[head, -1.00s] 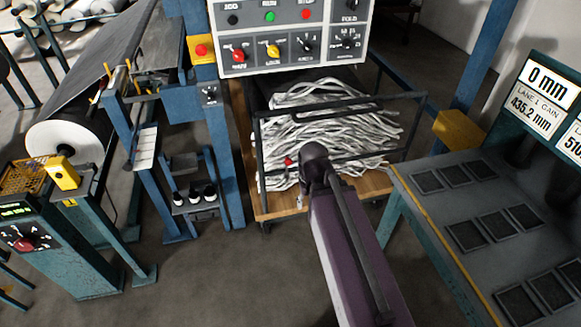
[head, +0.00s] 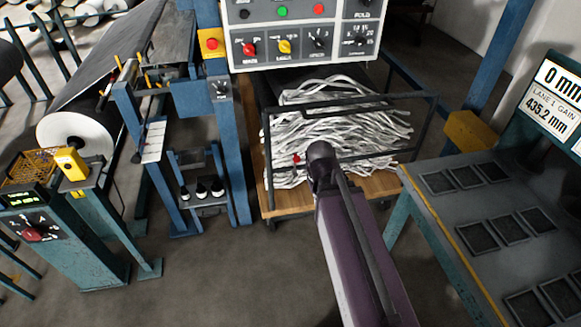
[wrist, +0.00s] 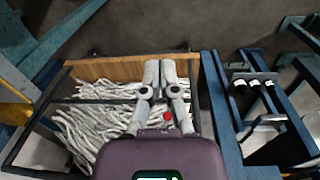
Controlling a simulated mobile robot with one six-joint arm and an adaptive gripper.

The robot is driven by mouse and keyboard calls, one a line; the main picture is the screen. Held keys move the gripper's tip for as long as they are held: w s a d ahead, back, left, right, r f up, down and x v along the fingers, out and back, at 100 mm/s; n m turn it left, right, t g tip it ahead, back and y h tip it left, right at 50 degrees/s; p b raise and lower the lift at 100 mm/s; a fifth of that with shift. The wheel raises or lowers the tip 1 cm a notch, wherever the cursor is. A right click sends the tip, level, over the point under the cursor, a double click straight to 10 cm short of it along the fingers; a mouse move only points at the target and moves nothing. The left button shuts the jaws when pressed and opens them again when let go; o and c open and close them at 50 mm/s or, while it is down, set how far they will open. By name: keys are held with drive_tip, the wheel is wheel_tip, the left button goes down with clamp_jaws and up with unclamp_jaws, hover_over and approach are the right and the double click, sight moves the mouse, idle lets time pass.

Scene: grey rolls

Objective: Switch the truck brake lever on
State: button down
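The truck (head: 380,187) has a wooden deck and a dark rail frame and carries a heap of grey-white strands. A small red knob (head: 296,158), seemingly the brake lever's end, shows at its near side, just left of my arm's end. The lever's stem is too small to make out. In the head view my wrist hides the fingers.
A control panel (head: 300,40) hangs above the truck. A blue post (head: 232,150) stands close left, with a small shelf of spools (head: 203,190). A grey bench (head: 455,205) with dark pads is at right. Open floor lies in front of the truck.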

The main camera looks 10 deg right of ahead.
drive_tip(key=w+f+n+t+h+b, duration=0.4)
drive_tip(key=w+f+t+h+b, duration=0.3)
drive_tip(key=w+f+b, duration=1)
drive_tip(key=w+a+f+n+t+h+b, duration=0.1)
drive_tip(key=w+a+n+t+b, duration=0.2)
drive_tip(key=a+b, duration=0.3)
drive_tip(key=w+a+f+n+t+h+b, duration=0.1)
drive_tip(key=w+a+n+t+b, duration=0.3)
drive_tip(key=b, duration=1.1)
drive_tip(key=shift+w+a+n+t, duration=0.2)
drive_tip(key=shift+a+n+t, duration=0.7)
drive_tip(key=shift+a, duration=0.75)
drive_tip(key=shift+w+r, duration=0.1)
drive_tip(key=s+d+p+x, duration=0.1)
drive_tip(key=d+x, duration=0.1)
drive_tip(key=x, duration=1)
drive_tip(key=shift+d+r, duration=0.25)
drive_tip(key=shift+d, duration=0.2)
